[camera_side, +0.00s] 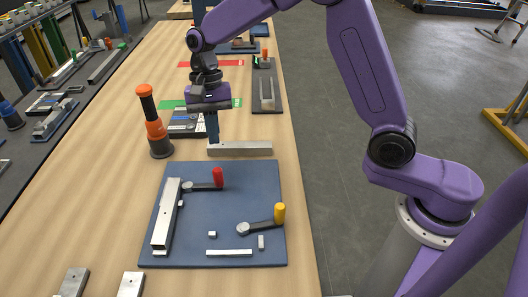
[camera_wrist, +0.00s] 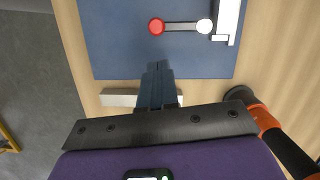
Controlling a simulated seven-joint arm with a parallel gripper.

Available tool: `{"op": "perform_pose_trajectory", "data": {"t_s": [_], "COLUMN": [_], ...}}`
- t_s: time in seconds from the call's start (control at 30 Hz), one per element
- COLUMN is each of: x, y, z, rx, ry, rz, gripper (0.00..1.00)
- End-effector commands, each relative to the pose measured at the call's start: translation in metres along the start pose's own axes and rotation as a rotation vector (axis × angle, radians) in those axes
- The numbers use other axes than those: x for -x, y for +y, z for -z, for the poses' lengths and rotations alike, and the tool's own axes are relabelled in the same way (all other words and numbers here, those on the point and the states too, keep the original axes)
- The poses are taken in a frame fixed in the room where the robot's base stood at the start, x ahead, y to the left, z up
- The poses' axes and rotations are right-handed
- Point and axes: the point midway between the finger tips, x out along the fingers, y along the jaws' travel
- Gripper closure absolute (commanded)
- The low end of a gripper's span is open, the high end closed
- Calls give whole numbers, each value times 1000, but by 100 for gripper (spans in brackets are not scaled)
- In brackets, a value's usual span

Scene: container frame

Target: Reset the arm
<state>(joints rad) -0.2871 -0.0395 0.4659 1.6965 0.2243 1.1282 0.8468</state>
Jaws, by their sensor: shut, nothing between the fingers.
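My gripper (camera_side: 213,138) is on my purple arm, pointing down over the wooden table. Its fingers are shut with nothing between them; they also show shut in the wrist view (camera_wrist: 158,70). In the side view the fingertips are at the left end of a silver bar (camera_side: 241,149), just behind the blue board (camera_side: 215,245). I cannot tell whether they touch the bar. In the wrist view the bar (camera_wrist: 118,98) is partly hidden behind the fingers.
The board bears a long silver bar (camera_side: 166,215), a red-handled clamp (camera_side: 217,178) and a yellow-handled clamp (camera_side: 279,213). An orange and black post (camera_side: 155,130) stands left of my gripper. Fixtures (camera_side: 267,90) lie farther back. Two metal blocks (camera_side: 130,285) lie at the front left.

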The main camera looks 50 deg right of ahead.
Motion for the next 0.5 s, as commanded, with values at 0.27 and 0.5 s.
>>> {"op": "perform_pose_trajectory", "data": {"t_s": [0.27,0.5], "x": [7,10], "y": [26,62], "z": [-31,-61], "rx": [260,531], "ry": [41,77], "rz": [-27,-57], "gripper": [100,100]}}
